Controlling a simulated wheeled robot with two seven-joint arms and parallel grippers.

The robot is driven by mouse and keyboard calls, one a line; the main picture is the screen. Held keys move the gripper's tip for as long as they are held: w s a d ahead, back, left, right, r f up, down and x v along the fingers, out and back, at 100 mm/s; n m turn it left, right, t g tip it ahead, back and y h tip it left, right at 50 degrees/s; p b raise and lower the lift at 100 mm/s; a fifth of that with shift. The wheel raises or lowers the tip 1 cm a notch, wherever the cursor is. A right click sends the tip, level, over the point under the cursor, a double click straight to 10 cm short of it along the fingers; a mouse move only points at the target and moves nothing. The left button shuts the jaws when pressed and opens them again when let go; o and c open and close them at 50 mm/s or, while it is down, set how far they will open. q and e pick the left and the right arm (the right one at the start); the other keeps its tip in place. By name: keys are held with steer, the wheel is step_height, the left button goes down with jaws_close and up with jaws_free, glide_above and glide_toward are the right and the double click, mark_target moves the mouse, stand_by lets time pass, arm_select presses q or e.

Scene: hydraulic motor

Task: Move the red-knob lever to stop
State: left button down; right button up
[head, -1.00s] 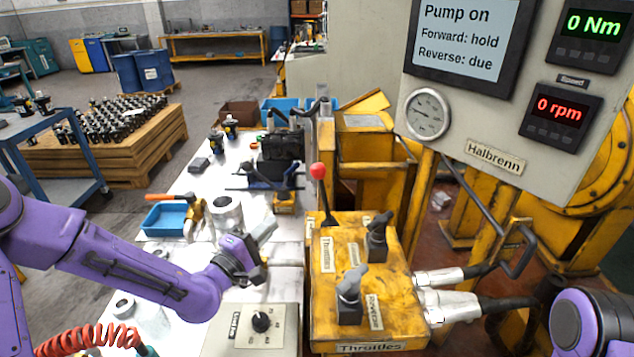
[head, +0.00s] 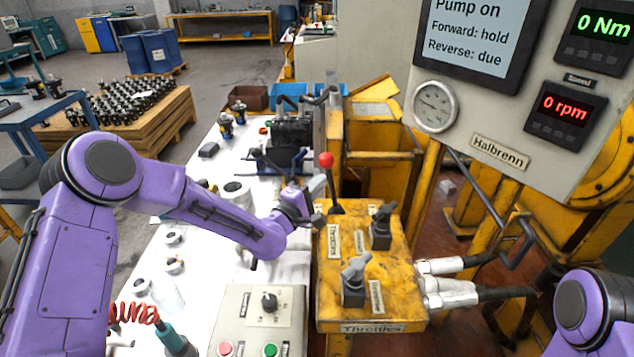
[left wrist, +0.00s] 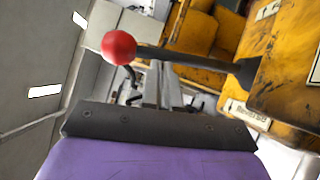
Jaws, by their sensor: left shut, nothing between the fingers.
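The red-knob lever (head: 327,161) stands roughly upright at the far left corner of the yellow throttle box (head: 395,285), its black rod rising from the top. In the left wrist view the red knob (left wrist: 118,47) and black rod lie across the upper middle, in front of my gripper. My left gripper (head: 318,200) is shut and empty, just left of the lever's rod. In the wrist view its fingers (left wrist: 160,85) are close together, beyond the dark bracket. Whether it touches the rod I cannot tell. My right gripper is out of view; only part of my right arm shows.
A control box with a black dial (head: 268,302) sits on the white bench. A panel above reads "Pump on", "Forward: hold", "Reverse: due" (head: 470,35), 0 Nm and 0 rpm.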

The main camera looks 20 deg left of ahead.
arm_select(q)
steer(key=shift+a, duration=0.1)
steer(key=shift+w+d+r+m+g+p, duration=0.2)
steer(key=shift+d+r+m+g+p, duration=0.35)
steer(key=shift+d+m+p, duration=0.35)
steer(key=shift+d, duration=0.2)
steer(key=shift+f, duration=0.1)
steer(key=shift+a, duration=0.1)
